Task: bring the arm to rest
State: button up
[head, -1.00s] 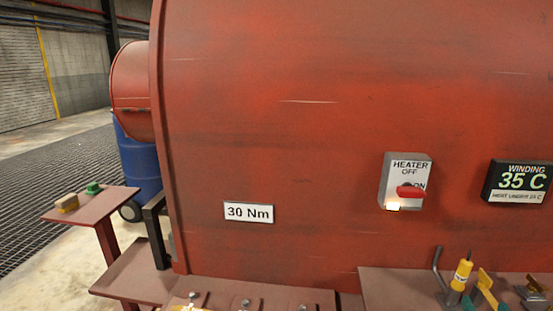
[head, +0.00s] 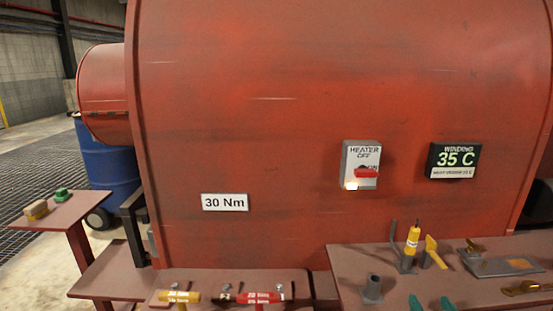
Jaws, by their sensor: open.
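My arm and gripper do not show in the head view. A large red machine housing (head: 300,110) fills the middle of the view. It bears a plate reading 30 Nm (head: 225,202). A grey heater switch box (head: 362,150) has a red handle (head: 366,173) and a small lit lamp at its lower left. To its right, a black winding display (head: 454,160) reads 35 C.
A brown shelf (head: 350,262) at lower right holds a yellow-handled tool (head: 412,240) and several small parts. Yellow (head: 181,297) and red (head: 258,298) tools lie at the bottom. A small stand (head: 70,215), a blue drum (head: 105,165) and open floor are at left.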

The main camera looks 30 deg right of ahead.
jog(key=s+a+f+n+g+y, duration=0.2)
jog(key=a+f+n+g+y, duration=0.15)
jog(key=a+f, duration=0.5)
jog(key=s+a+f+n+g+y, duration=0.25)
jog(key=a+f+y, duration=0.25)
jog(key=a, duration=0.6)
jog(key=s+a+f+n+g+y, duration=0.1)
jog(key=s+a+f+g+y, duration=0.1)
jog(key=s+a+g, duration=0.3)
jog(key=s+a, duration=0.2)
jog(key=shift+s+a+n, duration=0.2)
jog(key=shift+s+n, duration=0.15)
jog(key=shift+n, duration=0.05)
